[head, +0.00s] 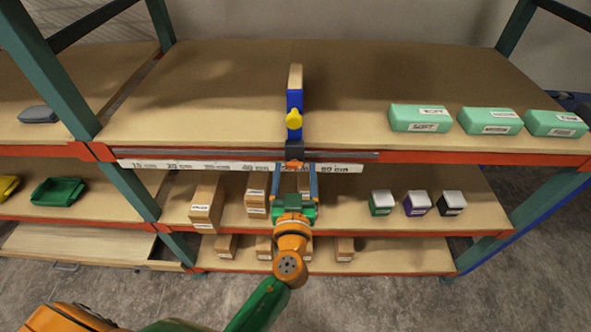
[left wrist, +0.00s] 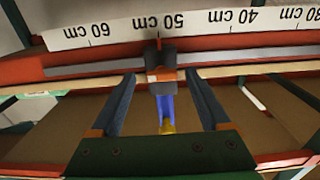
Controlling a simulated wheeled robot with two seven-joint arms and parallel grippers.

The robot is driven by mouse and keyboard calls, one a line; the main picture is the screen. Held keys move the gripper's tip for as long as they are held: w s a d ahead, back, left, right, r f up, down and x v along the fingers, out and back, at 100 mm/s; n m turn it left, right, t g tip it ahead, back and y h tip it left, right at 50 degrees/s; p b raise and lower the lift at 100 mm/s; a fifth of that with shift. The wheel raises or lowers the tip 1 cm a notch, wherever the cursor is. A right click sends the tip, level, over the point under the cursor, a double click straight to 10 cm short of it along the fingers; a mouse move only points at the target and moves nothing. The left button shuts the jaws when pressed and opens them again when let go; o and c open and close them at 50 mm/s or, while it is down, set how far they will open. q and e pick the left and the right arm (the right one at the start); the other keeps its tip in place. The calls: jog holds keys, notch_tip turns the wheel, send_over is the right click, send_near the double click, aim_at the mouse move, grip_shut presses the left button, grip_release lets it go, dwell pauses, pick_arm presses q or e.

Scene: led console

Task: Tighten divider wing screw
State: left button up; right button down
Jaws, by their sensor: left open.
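The divider (head: 294,98) is a blue upright plate with a wooden back part, standing on the top shelf. A yellow knob (head: 293,120) sits on its near face. Its dark grey clamp block (head: 294,149) sits on the rail at the shelf's front edge. A small orange piece (head: 295,164), which looks like the wing screw, is on the block's front; it also shows in the left wrist view (left wrist: 160,75). My left gripper (head: 295,168) is open, its two blue-grey fingers on either side of the orange piece, apart from it. My right gripper is not in view.
A white scale strip (head: 220,165) runs along the red front edge; the block is near 50 cm in the left wrist view. Green boxes (head: 420,118) stand on the right of the top shelf.

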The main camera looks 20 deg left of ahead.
pick_arm(q)
jog(key=shift+s+a, duration=0.1)
jog(key=c, duration=0.5)
grip_shut()
